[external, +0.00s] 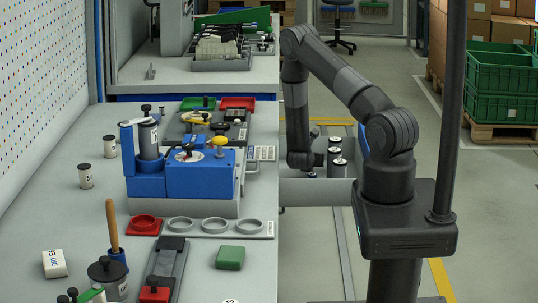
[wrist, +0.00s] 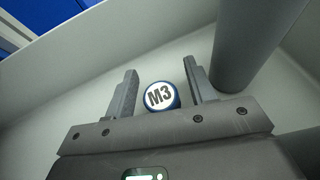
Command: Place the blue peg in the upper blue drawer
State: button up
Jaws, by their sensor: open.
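A round peg (wrist: 160,96) with a blue rim and a white "M3" top shows in the wrist view, inside a pale grey bin. My gripper (wrist: 160,68) is open, with one finger on each side of the peg; gaps show between the peg and both fingers. In the external view my gripper (external: 303,168) is low in the grey bin at the bench's right side, its fingers not clear. The blue peg cannot be made out there. No upper blue drawer can be told for sure; a blue surface (wrist: 65,15) shows at the wrist view's upper left.
Several dark cylinders with white tops (external: 336,152) stand in the grey bin (external: 318,192), right of my gripper; a large grey cylinder (wrist: 232,50) is close to the right finger. A blue fixture (external: 200,178) stands on the crowded bench to the left.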

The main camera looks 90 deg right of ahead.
jog(key=shift+r, duration=0.1)
jog(key=v, duration=0.5)
jog(key=shift+w+a+r, duration=0.1)
jog(key=shift+a+r, duration=0.05)
jog(key=shift+r, duration=0.15)
notch_tip(320, 180, up, 6)
jog(key=shift+r, duration=0.25)
